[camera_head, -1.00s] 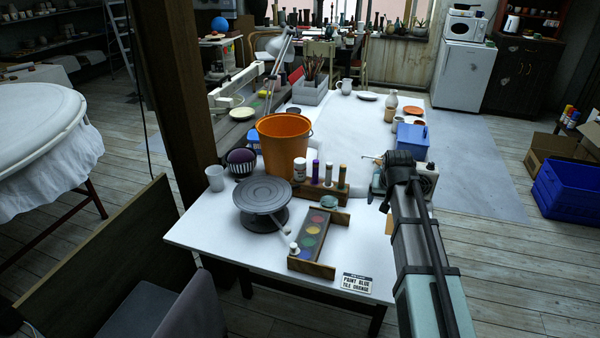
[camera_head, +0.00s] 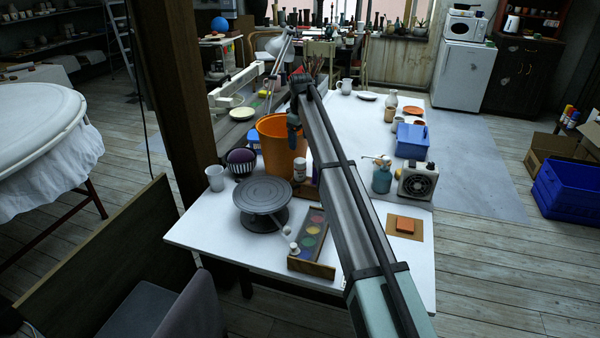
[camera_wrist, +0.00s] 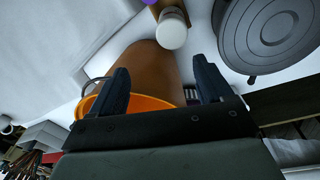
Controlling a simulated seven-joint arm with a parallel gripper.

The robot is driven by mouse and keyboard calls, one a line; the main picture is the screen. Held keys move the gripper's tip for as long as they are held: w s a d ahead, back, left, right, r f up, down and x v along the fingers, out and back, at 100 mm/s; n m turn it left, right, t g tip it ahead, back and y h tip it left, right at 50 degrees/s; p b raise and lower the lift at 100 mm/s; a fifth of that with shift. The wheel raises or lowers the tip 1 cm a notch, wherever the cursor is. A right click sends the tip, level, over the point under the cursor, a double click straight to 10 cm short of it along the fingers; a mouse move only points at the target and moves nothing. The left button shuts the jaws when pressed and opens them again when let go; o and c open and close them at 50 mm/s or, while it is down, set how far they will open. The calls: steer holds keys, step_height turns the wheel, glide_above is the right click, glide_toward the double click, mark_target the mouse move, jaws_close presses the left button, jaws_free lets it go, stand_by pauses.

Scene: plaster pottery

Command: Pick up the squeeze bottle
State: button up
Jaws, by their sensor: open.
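The white bottle (camera_head: 300,169) stands at the left end of a wooden rack, just right of the orange bucket (camera_head: 272,140). I cannot tell for sure that it is the squeeze bottle. In the wrist view, its round white top (camera_wrist: 172,28) lies ahead of and between my open fingers (camera_wrist: 163,72), apart from them. A purple bottle top (camera_wrist: 149,3) shows next to it at the edge. In the head view, my gripper (camera_head: 293,132) hangs over the bucket's right rim, empty. My arm hides most of the rack and its other bottles.
A round grey turntable (camera_head: 263,194) stands left of the rack. A tray of colours (camera_head: 310,243) lies in front. A grey cup (camera_head: 215,178) is at the left edge.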

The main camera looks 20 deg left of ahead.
mark_target(301, 160)
steer(key=n, duration=0.2)
steer(key=s+n, duration=0.1)
steer(key=n, duration=0.1)
steer(key=shift+s+d+g, duration=0.15)
steer(key=shift+d+g, duration=0.25)
steer(key=n, duration=0.2)
steer(key=shift+s+d+f+n+h, duration=0.1)
steer(key=shift+s+n+h, duration=0.1)
steer(key=shift+n+h, duration=0.1)
step_height(301, 160, down, 8)
steer(key=shift+f, duration=0.15)
steer(key=shift+a+f, duration=0.15)
steer(key=shift+f, duration=1.25)
steer(key=shift+a+f, duration=0.1)
steer(key=shift+f, duration=1.25)
steer(key=c, duration=0.7)
